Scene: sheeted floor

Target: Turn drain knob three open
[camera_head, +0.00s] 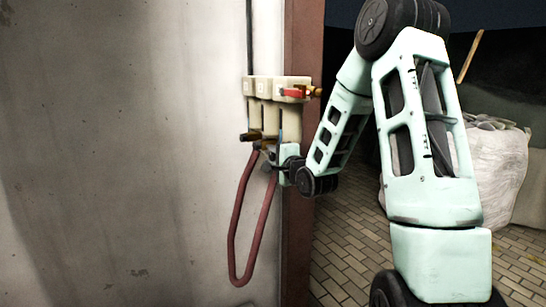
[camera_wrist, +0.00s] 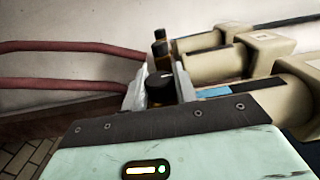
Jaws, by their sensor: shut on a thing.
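Beige drain units (camera_head: 262,115) stand in a row on the wall beside a brown post, with dark knobs at their lower ends. In the wrist view my gripper (camera_wrist: 162,84) has its two pale fingers on either side of a black knob (camera_wrist: 160,90) at the nearest unit (camera_wrist: 270,105). The fingers are shut on this knob, which seems to be drain knob three. Other dark knobs (camera_wrist: 160,42) stick out behind it. In the head view my gripper (camera_head: 274,154) is below the units, and the held knob is mostly hidden.
A dark red hose (camera_head: 237,225) hangs in a loop below the units and runs left in the wrist view (camera_wrist: 65,47). A red handle (camera_head: 292,92) sits at the top unit. A brown post (camera_head: 298,240) stands close right. A white sack (camera_head: 500,165) lies on the paved floor.

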